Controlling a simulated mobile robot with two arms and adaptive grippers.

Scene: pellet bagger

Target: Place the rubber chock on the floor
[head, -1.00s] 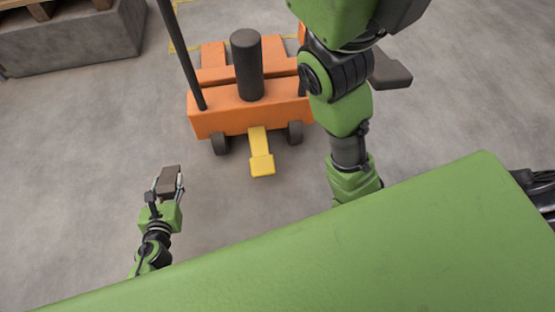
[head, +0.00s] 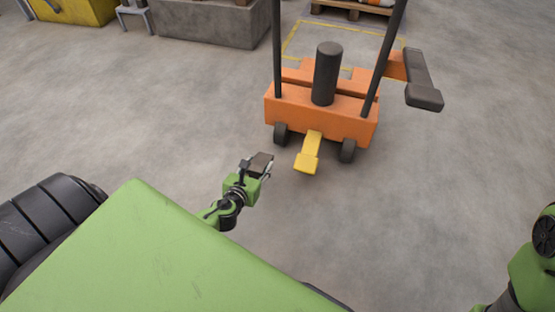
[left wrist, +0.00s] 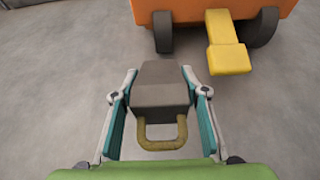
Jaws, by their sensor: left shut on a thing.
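The rubber chock (left wrist: 161,87) is a dark grey block with a yellowish loop handle (left wrist: 161,134) on the side facing my wrist. It sits between the two fingers of my left gripper (left wrist: 160,100), which is shut on it. In the head view the chock (head: 262,160) shows small and dark at the tip of my left gripper (head: 256,167), left of the orange cart's yellow pedal. I cannot tell whether its underside touches the concrete floor (head: 150,130). My right gripper is out of view; only part of my right arm shows at the right edge.
The orange wheeled cart (head: 320,119) with dark posts stands just ahead, its yellow pedal (head: 309,154) sticking out towards me. A grey block (head: 205,22) and a yellow bin (head: 75,10) stand at the back left. The floor left and right of the cart is clear.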

